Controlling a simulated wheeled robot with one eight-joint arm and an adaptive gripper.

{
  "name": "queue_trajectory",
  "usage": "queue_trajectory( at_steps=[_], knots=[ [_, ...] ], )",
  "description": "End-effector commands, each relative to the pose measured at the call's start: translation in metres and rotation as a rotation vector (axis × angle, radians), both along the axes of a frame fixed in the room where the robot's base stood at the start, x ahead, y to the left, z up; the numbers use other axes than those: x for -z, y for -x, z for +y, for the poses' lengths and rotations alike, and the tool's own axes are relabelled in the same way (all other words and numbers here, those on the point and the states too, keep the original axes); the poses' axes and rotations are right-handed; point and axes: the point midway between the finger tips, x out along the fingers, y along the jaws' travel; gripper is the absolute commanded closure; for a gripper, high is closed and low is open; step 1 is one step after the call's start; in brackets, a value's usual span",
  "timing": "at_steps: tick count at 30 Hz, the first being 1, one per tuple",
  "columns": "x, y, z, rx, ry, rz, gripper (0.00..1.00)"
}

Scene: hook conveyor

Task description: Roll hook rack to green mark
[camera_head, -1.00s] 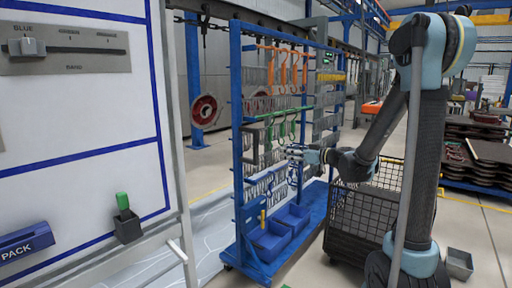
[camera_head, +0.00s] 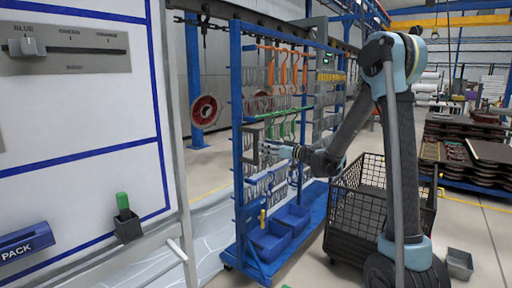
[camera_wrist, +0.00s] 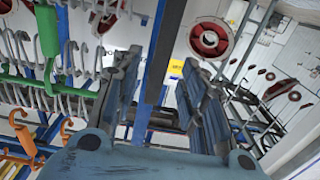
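The hook rack is a blue wheeled frame (camera_head: 237,112) with rows of orange, green and grey hooks and blue bins low down. It stands upright left of my arm in the head view. My gripper (camera_head: 268,149) is at the rack's near side, a little right of its near upright, at mid height. In the wrist view my gripper (camera_wrist: 162,82) has its two fingers spread wide. A blue post (camera_wrist: 160,60) shows between them; I cannot tell whether they touch it. A small green patch (camera_head: 285,286) shows on the floor at the bottom edge, mostly cut off.
A black wire cart (camera_head: 355,215) stands right of the rack, close to my arm. A white board with a slider (camera_head: 75,120) fills the left.

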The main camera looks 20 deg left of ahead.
Motion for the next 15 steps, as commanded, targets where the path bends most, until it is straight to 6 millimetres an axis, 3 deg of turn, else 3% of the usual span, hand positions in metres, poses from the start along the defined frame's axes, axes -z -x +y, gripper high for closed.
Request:
queue_trajectory(
  at_steps=[6, 15],
  knots=[
    [0.000, -0.014, 0.036, -0.002, 0.000, 0.000, 0.62],
    [0.000, -0.025, 0.061, 0.000, 0.000, 0.000, 0.62]
  ],
)
